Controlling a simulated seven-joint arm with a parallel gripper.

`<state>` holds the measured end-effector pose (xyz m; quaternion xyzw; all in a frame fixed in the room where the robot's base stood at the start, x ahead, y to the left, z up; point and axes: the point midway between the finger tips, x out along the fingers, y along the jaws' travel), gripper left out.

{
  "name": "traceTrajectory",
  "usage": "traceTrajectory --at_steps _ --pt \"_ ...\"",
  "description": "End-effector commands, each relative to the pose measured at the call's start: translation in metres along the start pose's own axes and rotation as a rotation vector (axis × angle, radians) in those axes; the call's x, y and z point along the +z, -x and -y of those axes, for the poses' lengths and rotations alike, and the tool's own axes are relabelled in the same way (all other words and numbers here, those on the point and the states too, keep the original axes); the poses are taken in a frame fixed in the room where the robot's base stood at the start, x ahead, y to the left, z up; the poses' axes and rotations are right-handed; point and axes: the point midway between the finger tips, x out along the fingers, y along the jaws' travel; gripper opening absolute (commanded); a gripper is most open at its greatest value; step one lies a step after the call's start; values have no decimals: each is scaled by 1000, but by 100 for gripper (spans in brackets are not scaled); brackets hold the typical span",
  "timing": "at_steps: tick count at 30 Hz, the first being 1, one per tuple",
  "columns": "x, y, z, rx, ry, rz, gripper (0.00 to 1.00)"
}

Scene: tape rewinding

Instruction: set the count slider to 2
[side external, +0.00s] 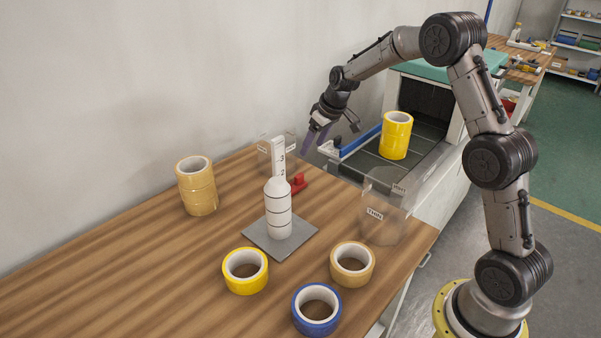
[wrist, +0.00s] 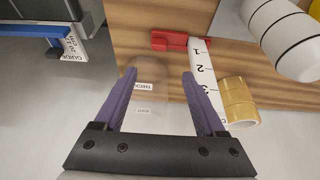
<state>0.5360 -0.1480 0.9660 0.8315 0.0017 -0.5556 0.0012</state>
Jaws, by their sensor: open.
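The count slider is a red block (side external: 298,182) beside a white upright scale (side external: 278,158) marked with numbers. The wrist view shows the marks 1, 2 and 3 on the scale (wrist: 203,68), and the red slider (wrist: 180,41) sits at its low end, around or just below the 1. My gripper (side external: 314,140), with purple fingers, is above and behind the scale in the side view. In the wrist view my open gripper (wrist: 158,73) has nothing gripped between its fingers; the slider lies beyond the fingertips, apart from them.
A white ringed post (side external: 278,208) on a grey plate stands before the scale. Tan rolls (side external: 197,187) are stacked at left; yellow (side external: 246,285), blue (side external: 316,328) and tan (side external: 352,281) rolls lie in front. A clear bin (side external: 384,222) is at right; another clear bin (wrist: 150,72) lies under my fingers.

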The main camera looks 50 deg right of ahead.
Motion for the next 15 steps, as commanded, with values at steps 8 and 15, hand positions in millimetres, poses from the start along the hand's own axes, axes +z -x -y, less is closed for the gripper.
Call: traceTrajectory --at_steps 8,15 --pt "2 -34 -2 -1 -5 4 72" --pt "2 -81 -1 0 -3 3 72"
